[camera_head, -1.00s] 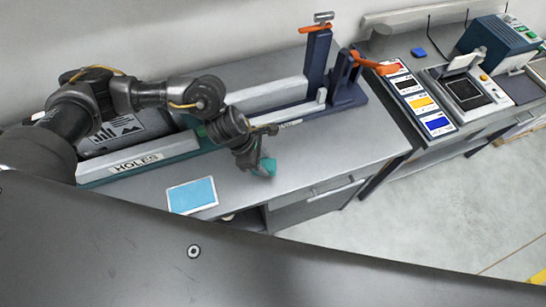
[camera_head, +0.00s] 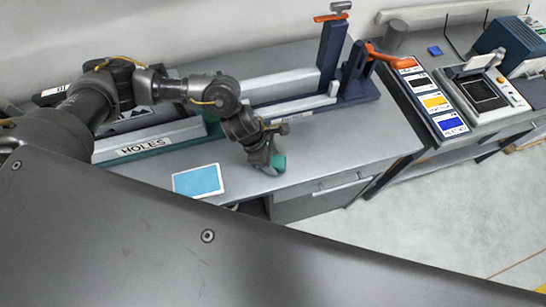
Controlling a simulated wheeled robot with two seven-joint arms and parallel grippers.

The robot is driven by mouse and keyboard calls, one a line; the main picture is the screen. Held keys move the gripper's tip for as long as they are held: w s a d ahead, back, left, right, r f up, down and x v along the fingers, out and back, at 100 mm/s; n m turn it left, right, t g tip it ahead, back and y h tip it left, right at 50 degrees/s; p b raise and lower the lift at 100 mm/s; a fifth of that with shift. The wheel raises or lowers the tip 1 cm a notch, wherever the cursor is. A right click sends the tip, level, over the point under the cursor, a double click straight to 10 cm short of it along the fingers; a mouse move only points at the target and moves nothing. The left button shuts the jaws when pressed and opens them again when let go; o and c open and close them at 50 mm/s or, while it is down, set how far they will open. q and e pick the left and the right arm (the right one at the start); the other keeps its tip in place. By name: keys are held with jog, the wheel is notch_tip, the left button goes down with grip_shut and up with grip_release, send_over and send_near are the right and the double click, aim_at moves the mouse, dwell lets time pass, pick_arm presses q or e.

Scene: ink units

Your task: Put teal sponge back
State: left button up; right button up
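The teal sponge (camera_head: 279,162) is at the tip of my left gripper (camera_head: 271,165), near the front edge of the grey bench (camera_head: 330,150). The gripper is shut on it; part of the sponge is hidden by the fingers. I cannot tell whether the sponge touches the bench top. A flat light-blue pad with a white border (camera_head: 198,181) lies on the bench to the left of the gripper. My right gripper is not in view.
A device marked HOLES (camera_head: 155,144) stands behind the pad. A dark-blue press with an orange lever (camera_head: 357,75) stands at the back. Bench room right of the gripper is clear.

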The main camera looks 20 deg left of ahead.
pick_arm(q)
jog(key=shift+w, duration=0.1)
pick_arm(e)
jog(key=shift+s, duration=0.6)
pick_arm(q)
jog(key=shift+r, duration=0.15)
jog(key=shift+a+r, duration=0.15)
jog(key=shift+r, duration=0.15)
jog(key=b+v, duration=0.4)
jog(key=v, duration=0.7)
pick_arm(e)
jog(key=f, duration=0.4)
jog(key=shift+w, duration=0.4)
pick_arm(q)
jog(key=shift+r, duration=0.1)
